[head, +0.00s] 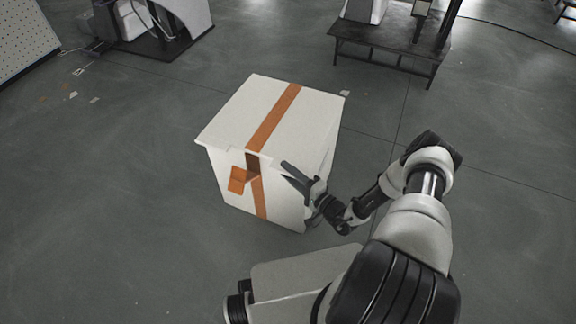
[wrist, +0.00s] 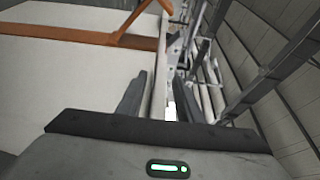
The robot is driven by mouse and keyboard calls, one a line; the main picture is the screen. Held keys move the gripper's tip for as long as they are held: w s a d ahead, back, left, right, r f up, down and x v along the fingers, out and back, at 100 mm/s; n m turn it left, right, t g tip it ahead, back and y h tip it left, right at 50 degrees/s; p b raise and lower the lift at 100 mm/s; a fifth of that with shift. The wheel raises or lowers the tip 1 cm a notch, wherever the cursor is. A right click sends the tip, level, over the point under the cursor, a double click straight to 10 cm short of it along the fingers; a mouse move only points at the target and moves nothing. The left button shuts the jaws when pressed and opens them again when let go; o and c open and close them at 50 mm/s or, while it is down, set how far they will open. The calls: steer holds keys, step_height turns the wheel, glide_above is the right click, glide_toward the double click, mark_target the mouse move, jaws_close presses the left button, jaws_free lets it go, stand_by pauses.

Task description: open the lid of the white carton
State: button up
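The white carton (head: 233,190) stands on the floor in the middle of the head view. Its lid (head: 244,108) lies flat on top, with an orange tape strip (head: 275,115) across it and down the front. A loose orange flap (head: 238,180) shows on the front face. My gripper (head: 285,171) is at the carton's front right, close to the lid's front edge, with its fingers apart. In the wrist view my gripper (wrist: 160,92) has a pale edge of the carton running between its fingers, with a gap visible; contact cannot be told.
A dark low table (head: 390,38) stands at the back right, and white equipment (head: 150,22) at the back left. A perforated panel (head: 22,38) is at the far left. Small scraps (head: 73,94) lie on the floor.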

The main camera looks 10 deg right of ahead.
steer(key=shift+c, duration=0.5)
jaws_close()
steer(key=shift+r, duration=0.1)
